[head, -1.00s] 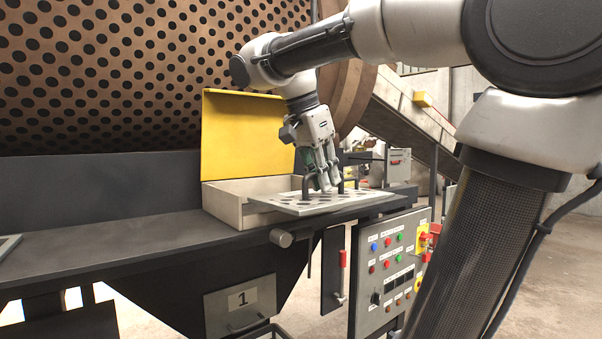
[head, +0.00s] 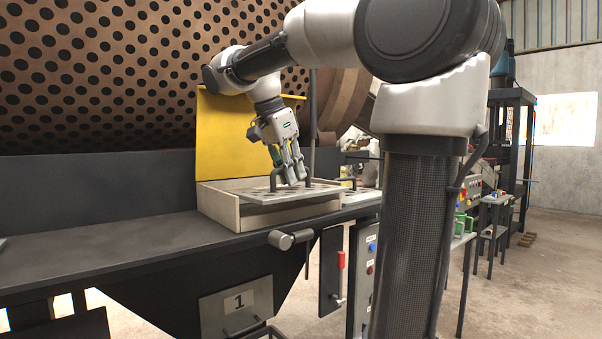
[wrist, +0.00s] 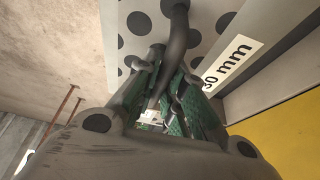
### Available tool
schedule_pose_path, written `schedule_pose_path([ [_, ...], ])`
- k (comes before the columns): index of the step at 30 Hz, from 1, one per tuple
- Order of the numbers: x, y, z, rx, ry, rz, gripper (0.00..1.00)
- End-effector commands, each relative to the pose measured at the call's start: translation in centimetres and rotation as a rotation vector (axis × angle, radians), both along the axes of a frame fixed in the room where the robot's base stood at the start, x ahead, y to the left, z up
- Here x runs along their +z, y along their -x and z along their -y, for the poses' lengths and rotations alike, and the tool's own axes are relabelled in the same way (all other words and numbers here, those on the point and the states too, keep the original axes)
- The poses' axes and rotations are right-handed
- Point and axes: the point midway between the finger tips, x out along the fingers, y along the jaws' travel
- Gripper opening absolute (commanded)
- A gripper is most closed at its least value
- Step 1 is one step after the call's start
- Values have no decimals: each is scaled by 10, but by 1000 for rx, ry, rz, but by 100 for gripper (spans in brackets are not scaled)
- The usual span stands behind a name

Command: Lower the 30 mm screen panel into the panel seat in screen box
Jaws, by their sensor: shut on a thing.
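The 30 mm screen panel (head: 262,193) is a flat grey plate with dark round holes and bar handles. My gripper (head: 292,181) is shut on one of its handles, and the fingers also show around the dark bar in the wrist view (wrist: 168,88). A white "30 mm" label (wrist: 229,62) shows beside the holes in the wrist view. The panel is roughly level over the open top of the screen box (head: 225,209), a pale low-walled box with a raised yellow lid (head: 222,145). The panel seat is hidden beneath the panel, and I cannot tell whether they touch.
The perforated trommel drum (head: 110,70) stands behind the box. A dark bench (head: 100,250) runs to the left with clear room on top. A grey cylinder knob (head: 283,240) and a red-handled lever (head: 340,275) are at the bench front. Open floor lies to the right.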

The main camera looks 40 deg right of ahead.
Motion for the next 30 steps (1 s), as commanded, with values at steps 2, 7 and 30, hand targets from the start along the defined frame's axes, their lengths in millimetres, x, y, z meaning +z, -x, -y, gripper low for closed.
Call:
schedule_pose_path([
  [2,0,-10,0,0,1,0,0],
  [7,0,-32,-1,0,1,1,0],
  [30,-44,-71,-2,1,1,2,0],
])
